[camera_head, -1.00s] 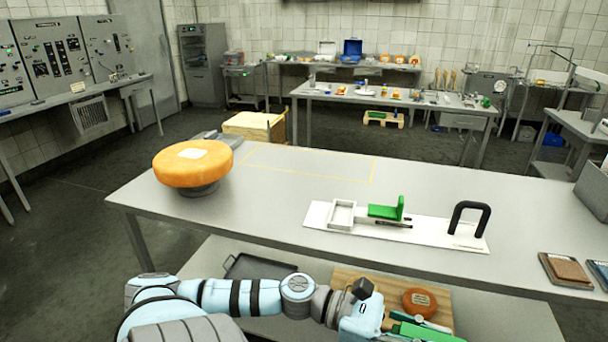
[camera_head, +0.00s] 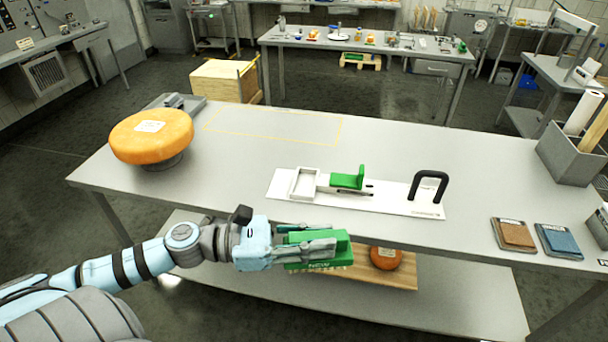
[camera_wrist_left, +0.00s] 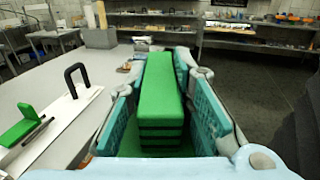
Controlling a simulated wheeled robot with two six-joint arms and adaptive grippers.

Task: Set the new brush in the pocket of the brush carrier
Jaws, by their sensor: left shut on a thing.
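My left gripper (camera_head: 310,246) is shut on the new brush (camera_head: 318,252), a green block with pale bristles pointing down and lettering on its side. It holds the brush in front of the table's front edge, above the lower shelf. The left wrist view shows the green brush (camera_wrist_left: 160,95) between both fingers. The brush carrier (camera_head: 390,203) is a white plate on the table, beyond the gripper. It has a white-rimmed, empty-looking pocket (camera_head: 293,184) at its left, a green L-shaped piece (camera_head: 347,180) in the middle and a black handle (camera_head: 428,176) at its right. My right gripper is not in view.
An orange cheese wheel (camera_head: 150,142) sits on a dark stand at the table's left. A brown pad (camera_head: 513,235) and a blue pad (camera_head: 559,241) lie at the right. A small wheel (camera_head: 385,257) rests on a board below. The tabletop behind the carrier is clear.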

